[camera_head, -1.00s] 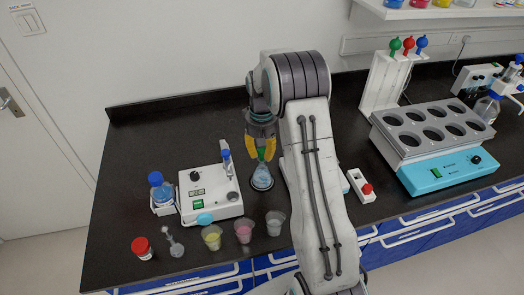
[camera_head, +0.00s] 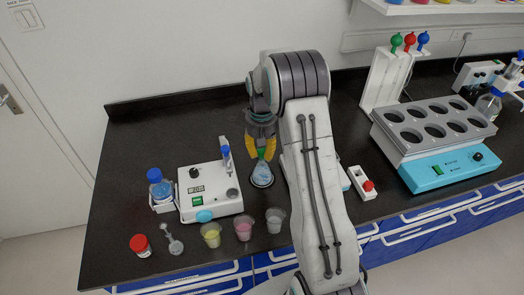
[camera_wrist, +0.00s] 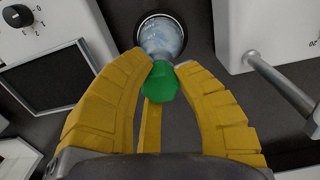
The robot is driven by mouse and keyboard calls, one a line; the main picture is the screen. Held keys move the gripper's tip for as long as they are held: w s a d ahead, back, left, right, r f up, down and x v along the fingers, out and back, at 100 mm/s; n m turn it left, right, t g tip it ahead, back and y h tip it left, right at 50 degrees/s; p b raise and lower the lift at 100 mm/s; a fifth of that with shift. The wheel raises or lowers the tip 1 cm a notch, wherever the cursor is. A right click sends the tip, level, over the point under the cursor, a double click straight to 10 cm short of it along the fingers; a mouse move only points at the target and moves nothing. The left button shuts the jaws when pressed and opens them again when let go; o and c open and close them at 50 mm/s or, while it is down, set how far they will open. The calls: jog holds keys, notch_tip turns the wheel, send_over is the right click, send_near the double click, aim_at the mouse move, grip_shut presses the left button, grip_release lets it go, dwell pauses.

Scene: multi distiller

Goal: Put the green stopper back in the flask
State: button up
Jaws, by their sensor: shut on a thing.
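The green stopper (camera_wrist: 174,84) is between the yellow fingers of my gripper (camera_wrist: 168,68) in the wrist view. My gripper (camera_head: 264,157) is shut on it and points down over the flask. The flask (camera_head: 262,175) is clear with pale blue content and stands upright on the dark bench. In the wrist view the flask (camera_wrist: 162,38) shows just beyond the stopper, its neck towards the fingertips. The stopper covers the mouth of the flask there, so I cannot tell whether it is seated in the neck.
A white device (camera_head: 210,190) stands left of the flask. Cups of yellow (camera_head: 211,235), pink (camera_head: 243,228) and clear liquid (camera_head: 275,220) stand in front. A rack (camera_head: 385,80) with green, red and blue bulbs and a heating block (camera_head: 440,170) are at right. The back left bench is clear.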

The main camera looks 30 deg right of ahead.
jog(key=o, duration=0.8)
jog(key=shift+o, duration=0.2)
notch_tip(320, 180, up, 12)
jog(key=shift+w, duration=0.2)
dwell(0.4)
